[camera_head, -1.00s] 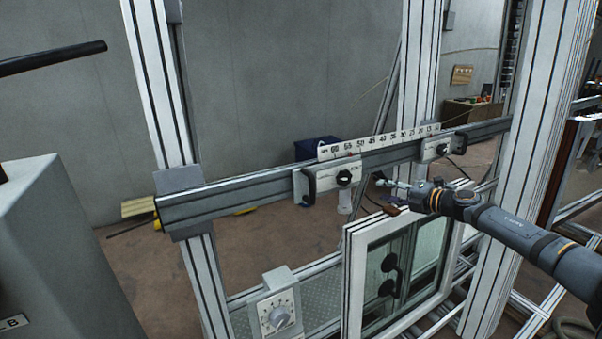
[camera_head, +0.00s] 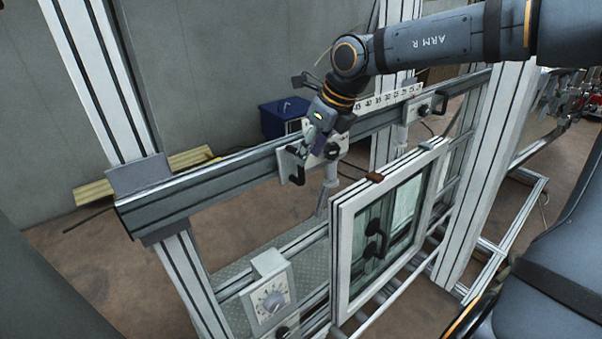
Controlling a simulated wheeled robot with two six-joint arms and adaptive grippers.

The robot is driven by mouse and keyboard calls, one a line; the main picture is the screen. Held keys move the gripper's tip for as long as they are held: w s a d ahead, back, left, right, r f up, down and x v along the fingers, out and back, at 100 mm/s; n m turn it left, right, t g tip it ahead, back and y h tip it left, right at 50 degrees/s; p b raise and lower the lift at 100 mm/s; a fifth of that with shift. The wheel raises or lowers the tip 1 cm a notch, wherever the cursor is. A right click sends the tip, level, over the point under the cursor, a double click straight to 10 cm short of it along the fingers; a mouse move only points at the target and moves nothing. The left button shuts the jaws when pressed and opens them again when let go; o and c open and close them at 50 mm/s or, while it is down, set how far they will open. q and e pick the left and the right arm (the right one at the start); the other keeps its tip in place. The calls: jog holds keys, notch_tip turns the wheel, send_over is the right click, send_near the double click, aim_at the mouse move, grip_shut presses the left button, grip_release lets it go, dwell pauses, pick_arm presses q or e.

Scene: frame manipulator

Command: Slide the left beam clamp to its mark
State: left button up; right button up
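The left beam clamp (camera_head: 316,157) is a pale plate with a black handle and a dark knob, sitting on the grey horizontal beam (camera_head: 215,188). A white numbered scale (camera_head: 377,102) runs along the beam's top, partly hidden behind my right arm. My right gripper (camera_head: 305,148) points down at the left clamp from above, close to its handle and knob. It covers part of the clamp, so I cannot tell whether its fingers touch or are closed. The right beam clamp (camera_head: 425,106) sits farther right on the beam. My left gripper is not in view.
A white-framed window (camera_head: 388,225) stands below the beam. A dial box (camera_head: 270,292) is at lower left of it. White uprights (camera_head: 98,75) hold the beam, and a blue box (camera_head: 284,117) lies behind it. Open floor shows at left.

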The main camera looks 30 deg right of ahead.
aim_at(300, 167)
jog(key=p+x, duration=0.1)
jog(key=x, duration=0.2)
jog(key=p+x, duration=0.1)
jog(key=x, duration=0.2)
jog(key=shift+w+a+r, duration=0.1)
jog(key=shift+w, duration=0.3)
jog(key=shift+f, duration=0.25)
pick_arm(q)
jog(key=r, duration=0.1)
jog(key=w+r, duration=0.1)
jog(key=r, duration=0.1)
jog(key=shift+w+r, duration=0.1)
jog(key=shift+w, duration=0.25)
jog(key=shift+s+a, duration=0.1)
pick_arm(e)
jog(key=shift+s, duration=0.1)
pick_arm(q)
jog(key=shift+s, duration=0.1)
pick_arm(e)
grip_shut()
